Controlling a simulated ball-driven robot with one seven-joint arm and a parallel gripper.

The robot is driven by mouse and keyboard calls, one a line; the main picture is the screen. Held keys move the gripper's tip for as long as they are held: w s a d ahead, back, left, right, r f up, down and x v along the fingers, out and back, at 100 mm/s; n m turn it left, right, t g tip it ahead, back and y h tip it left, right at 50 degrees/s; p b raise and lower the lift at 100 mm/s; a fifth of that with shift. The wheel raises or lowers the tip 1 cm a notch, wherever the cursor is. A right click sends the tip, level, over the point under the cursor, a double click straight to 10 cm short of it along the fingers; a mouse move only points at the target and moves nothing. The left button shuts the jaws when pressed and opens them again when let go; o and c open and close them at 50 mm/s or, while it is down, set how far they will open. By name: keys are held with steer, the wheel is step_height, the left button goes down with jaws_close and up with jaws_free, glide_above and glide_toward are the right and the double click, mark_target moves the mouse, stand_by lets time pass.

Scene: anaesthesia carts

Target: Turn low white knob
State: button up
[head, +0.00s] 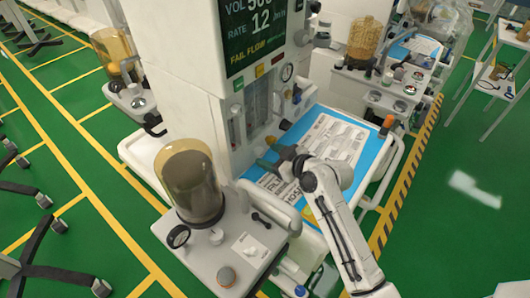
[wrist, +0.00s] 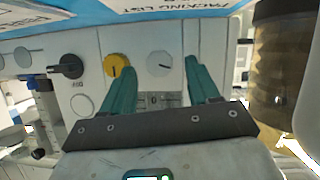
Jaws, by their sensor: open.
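My gripper (head: 268,152) reaches over the blue work surface toward the front panel of the anaesthesia cart. In the wrist view my gripper (wrist: 160,63) has its two green fingers spread apart, with nothing held. A round white knob (wrist: 159,65) on the pale panel shows between the two fingertips. I cannot tell how much depth separates the tips from it. A yellow knob (wrist: 117,65) is just left of the left fingertip. Another round white knob (wrist: 90,104) shows nearer the picture's bottom left. In the head view my gripper hides this part of the panel.
A black knob (wrist: 68,67) is on the panel's left. An amber canister (wrist: 274,75) stands close at the right; in the head view the brown-domed canister (head: 192,180) is left of my gripper. The blue work surface (head: 313,112) carries printed sheets.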

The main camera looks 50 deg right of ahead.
steer(key=shift+x, duration=1.2)
steer(key=shift+c, duration=0.2)
steer(key=c, duration=1)
steer(key=shift+d, duration=0.1)
steer(key=m+y, duration=0.1)
steer(key=m, duration=0.1)
steer(key=m+y, duration=0.2)
steer(key=shift+d, duration=0.25)
steer(key=m+y, duration=0.2)
steer(key=m, duration=0.1)
steer(key=shift+f, duration=0.1)
steer(key=shift+d+f+m+t+y, duration=0.1)
steer(key=shift+m+t+y, duration=0.5)
steer(key=shift+m, duration=0.7)
steer(key=shift+y+b, duration=0.3)
